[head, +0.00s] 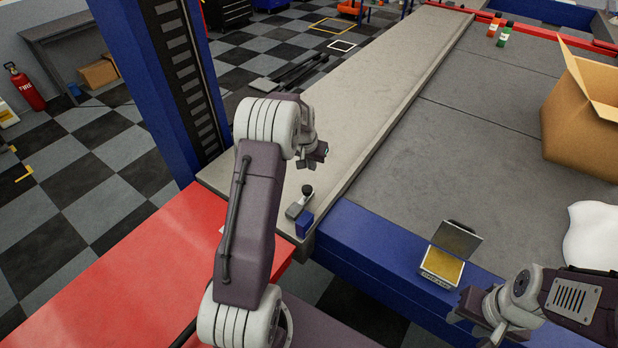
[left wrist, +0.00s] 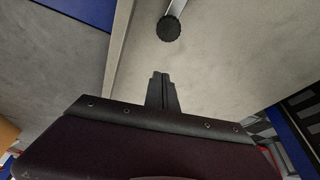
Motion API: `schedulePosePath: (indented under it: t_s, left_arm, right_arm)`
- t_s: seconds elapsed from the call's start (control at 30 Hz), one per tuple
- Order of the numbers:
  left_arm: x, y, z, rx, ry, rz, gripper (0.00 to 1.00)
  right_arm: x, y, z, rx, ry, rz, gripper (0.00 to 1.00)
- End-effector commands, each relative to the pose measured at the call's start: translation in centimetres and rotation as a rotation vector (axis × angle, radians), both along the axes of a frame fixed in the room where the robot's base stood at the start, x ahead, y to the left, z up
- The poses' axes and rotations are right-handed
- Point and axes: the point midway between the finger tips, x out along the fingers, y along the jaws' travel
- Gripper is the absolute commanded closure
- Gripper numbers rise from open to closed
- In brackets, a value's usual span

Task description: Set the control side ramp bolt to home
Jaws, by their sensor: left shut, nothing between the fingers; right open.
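The ramp bolt (head: 298,205) is a small metal piece with a round black knob (head: 307,190), at the near end of the grey ramp beside a blue block (head: 304,223). My left gripper (head: 320,153) is above the ramp, apart from the bolt and beyond it. In the left wrist view the gripper's fingers (left wrist: 160,88) are shut and empty; the knob (left wrist: 168,29) and part of the metal bolt (left wrist: 177,7) show past the fingertips. My right gripper (head: 468,306) is open near the blue front edge, at the lower right. The bolt's exact position in its bracket is too small to tell.
An open grease tin (head: 441,266) sits on the blue edge near my right gripper. A cardboard box (head: 580,125) and a white cloth-like item (head: 592,235) lie at the right. A blue post (head: 150,70) stands left of the ramp (head: 375,95). The ramp is otherwise clear.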

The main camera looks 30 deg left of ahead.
Motion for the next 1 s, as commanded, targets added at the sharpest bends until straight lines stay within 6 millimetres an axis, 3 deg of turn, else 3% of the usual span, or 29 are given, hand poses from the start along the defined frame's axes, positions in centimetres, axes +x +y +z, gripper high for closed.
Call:
schedulePosePath:
  t_s: [0.23,0.5,1.0]
  left_arm:
    - [1.7,0.2,-5.0,0.0,0.003,-0.001,1.0]
    - [-1.9,-0.3,-4.6,-0.001,0.001,0.0,1.0]
    - [-2.3,-0.3,-4.8,0.0,0.0,-0.001,1.0]
  right_arm:
    - [0.0,0.0,1.3,0.0,0.0,0.0,0.59]
    - [0.0,0.0,2.4,0.0,0.0,0.0,0.59]
    - [0.0,0.0,2.2,0.0,0.0,0.0,0.59]
